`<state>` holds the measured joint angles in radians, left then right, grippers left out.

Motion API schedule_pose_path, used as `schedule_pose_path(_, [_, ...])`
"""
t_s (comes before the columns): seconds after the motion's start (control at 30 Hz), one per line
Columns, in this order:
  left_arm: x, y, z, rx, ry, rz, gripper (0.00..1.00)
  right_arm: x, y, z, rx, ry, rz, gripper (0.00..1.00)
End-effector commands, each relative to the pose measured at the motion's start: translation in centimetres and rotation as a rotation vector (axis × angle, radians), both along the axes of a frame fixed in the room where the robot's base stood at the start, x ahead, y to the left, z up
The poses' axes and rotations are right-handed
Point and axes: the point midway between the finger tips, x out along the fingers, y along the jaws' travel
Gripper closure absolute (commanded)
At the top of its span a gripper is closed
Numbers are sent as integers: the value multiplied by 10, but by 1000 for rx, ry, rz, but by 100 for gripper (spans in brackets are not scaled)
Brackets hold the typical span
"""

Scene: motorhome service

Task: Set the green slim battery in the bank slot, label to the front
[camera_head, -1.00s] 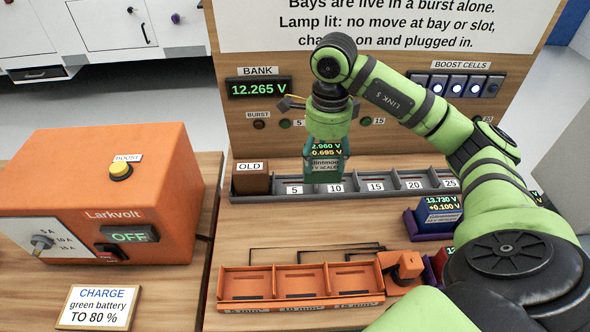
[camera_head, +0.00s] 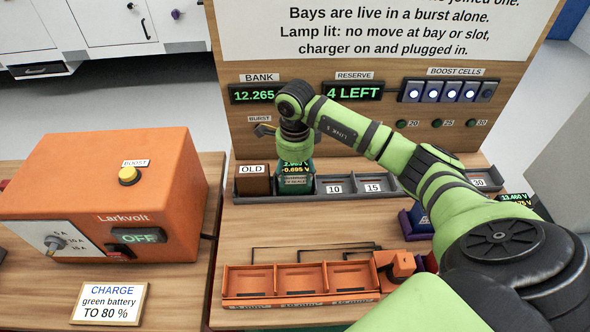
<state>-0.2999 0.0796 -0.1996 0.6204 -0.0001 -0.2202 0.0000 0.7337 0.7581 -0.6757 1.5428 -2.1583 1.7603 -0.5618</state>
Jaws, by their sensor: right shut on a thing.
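The green battery (camera_head: 295,182) hangs from my right gripper (camera_head: 295,148), which is shut on its top. It is upright, with its lit readout and label facing the front. It is at the left end of the grey slotted rail (camera_head: 350,190), just right of the brown OLD block (camera_head: 254,180), and covers the 5 mark. Whether its base is down in the rail or just above it, I cannot tell. The BANK display (camera_head: 253,96) on the panel behind reads 12.265. My left gripper is not in view.
The orange charger (camera_head: 110,190) stands at left, its display reading OFF. An empty orange three-bay tray (camera_head: 300,282) lies in front of the rail. The RESERVE display (camera_head: 354,92) reads 4 LEFT.

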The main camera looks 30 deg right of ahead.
Motion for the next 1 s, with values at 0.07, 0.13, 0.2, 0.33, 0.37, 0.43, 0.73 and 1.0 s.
schedule_pose_path(0.07, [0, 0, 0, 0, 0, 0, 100, 1, 0, 1, 1, -3, 0, 97])
schedule_pose_path(0.13, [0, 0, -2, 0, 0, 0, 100, 1, 0, -1, 1, -3, 0, 97])
schedule_pose_path(0.2, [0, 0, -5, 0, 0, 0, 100, 1, 0, -3, 1, -3, 0, 97])
schedule_pose_path(0.33, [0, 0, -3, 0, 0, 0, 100, 0, 0, -2, 1, 1, 1, 14])
schedule_pose_path(0.37, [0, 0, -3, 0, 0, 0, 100, 0, 0, -2, 1, 1, 1, 14])
schedule_pose_path(0.43, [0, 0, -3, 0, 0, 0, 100, 0, 0, -2, 1, 1, 1, 14])
schedule_pose_path(0.73, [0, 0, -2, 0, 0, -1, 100, 1, 0, 4, 0, -2, 0, 14])
schedule_pose_path(1.0, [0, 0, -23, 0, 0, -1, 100, 2, 0, 55, -1, -8, 1, 14])
